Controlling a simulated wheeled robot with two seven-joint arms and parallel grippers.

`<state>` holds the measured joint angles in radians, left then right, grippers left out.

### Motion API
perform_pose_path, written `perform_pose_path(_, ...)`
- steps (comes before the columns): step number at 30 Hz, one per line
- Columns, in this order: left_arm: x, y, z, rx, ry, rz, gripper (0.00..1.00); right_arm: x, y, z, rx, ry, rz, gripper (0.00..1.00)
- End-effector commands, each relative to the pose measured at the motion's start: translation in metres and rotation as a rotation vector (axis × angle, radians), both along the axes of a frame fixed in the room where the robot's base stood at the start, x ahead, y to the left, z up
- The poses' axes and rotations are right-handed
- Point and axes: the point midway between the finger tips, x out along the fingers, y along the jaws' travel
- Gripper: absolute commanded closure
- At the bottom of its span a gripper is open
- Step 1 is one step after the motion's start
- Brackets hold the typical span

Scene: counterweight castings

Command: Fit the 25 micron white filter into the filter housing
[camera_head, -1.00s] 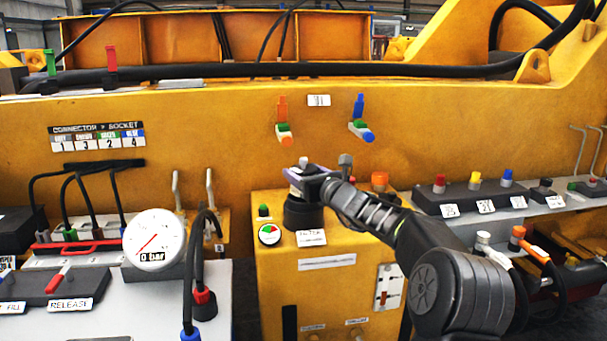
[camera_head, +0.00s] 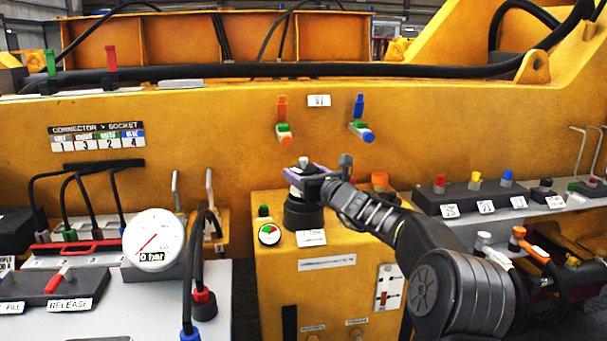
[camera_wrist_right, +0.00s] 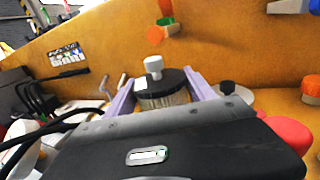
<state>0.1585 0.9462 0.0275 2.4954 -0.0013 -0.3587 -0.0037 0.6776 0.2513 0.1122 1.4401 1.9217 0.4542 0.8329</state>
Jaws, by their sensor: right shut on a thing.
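The white filter (camera_head: 303,161) has a white knob on a dark cap. In the right wrist view the filter (camera_wrist_right: 163,98) also shows a pale, ribbed body under the cap. My right gripper (camera_head: 300,174) is shut on it, with one purple finger on each side. The filter housing (camera_head: 303,215) is a black round cup on the yellow cabinet. The filter is upright over the housing, and a little of its pale body shows at the cup's rim. How deep it sits is hidden by the fingers. My left gripper is not in view.
A label plate (camera_head: 311,238) and a round gauge (camera_head: 269,234) are beside the housing. An orange cap (camera_head: 379,181) is behind my right arm. A dark rack (camera_head: 470,194) with red, yellow and blue knobs stands at right. A pressure gauge (camera_head: 153,240) and hoses are at left.

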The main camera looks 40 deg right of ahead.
Motion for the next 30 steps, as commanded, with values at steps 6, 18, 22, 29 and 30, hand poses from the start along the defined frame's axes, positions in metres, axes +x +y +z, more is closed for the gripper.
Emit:
perform_pose_path(6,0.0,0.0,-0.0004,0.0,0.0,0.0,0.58,0.0,0.0002,0.0007,0.0,-0.002,0.0,0.84)
perform_pose_path(18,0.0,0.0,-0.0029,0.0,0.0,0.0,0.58,-0.0001,-0.0001,0.0009,0.001,-0.002,0.0,0.84)
perform_pose_path(22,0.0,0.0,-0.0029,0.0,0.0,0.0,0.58,-0.0001,0.0,0.0009,0.0,-0.002,0.0,0.84)
perform_pose_path(29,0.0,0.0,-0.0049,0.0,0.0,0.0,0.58,0.0,0.0001,0.0002,0.0,-0.002,0.0,0.84)
perform_pose_path(30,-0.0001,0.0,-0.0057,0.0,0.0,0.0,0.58,0.0,0.0002,0.0002,0.0,-0.002,0.0,0.84)
